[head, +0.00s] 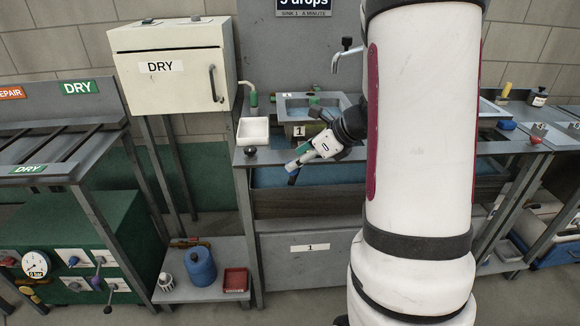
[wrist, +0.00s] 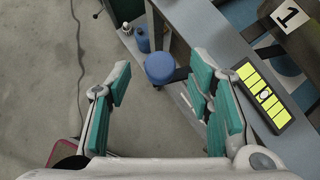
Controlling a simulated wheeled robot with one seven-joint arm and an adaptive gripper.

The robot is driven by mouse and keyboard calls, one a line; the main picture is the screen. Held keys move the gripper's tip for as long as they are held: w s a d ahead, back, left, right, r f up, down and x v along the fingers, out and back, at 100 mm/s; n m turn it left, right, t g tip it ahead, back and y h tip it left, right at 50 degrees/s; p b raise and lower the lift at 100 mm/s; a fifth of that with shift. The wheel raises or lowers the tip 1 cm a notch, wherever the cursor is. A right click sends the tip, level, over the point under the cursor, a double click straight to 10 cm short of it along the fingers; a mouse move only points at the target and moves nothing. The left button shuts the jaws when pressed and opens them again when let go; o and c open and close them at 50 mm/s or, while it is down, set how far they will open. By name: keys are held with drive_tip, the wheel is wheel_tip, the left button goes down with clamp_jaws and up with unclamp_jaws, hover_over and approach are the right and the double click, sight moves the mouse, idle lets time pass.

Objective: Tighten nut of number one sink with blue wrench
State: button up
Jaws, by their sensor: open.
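The number one sink (head: 312,110) stands at the back centre, with a "1" plate (head: 298,131) on its front. The plate also shows at the top right of the wrist view (wrist: 288,15). My gripper (head: 293,170) is in front of the sink, by the front edge of its counter. In the wrist view its teal-padded fingers (wrist: 162,76) are spread apart with nothing held between them. I cannot make out a blue wrench or the nut in either view. My arm hides the right part of the sink.
A grey counter edge (wrist: 220,45) runs close by the right finger, with a yellow-lit panel (wrist: 263,97) beside it. A blue canister (head: 201,268) and a red tray (head: 236,280) stand on a low shelf. A white DRY cabinet (head: 172,68) is at the left. Floor shows below the gripper.

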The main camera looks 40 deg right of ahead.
drive_tip(key=shift+b+x, duration=0.3)
drive_tip(key=shift+x, duration=1.65)
drive_tip(key=shift+c, duration=0.4)
clamp_jaws()
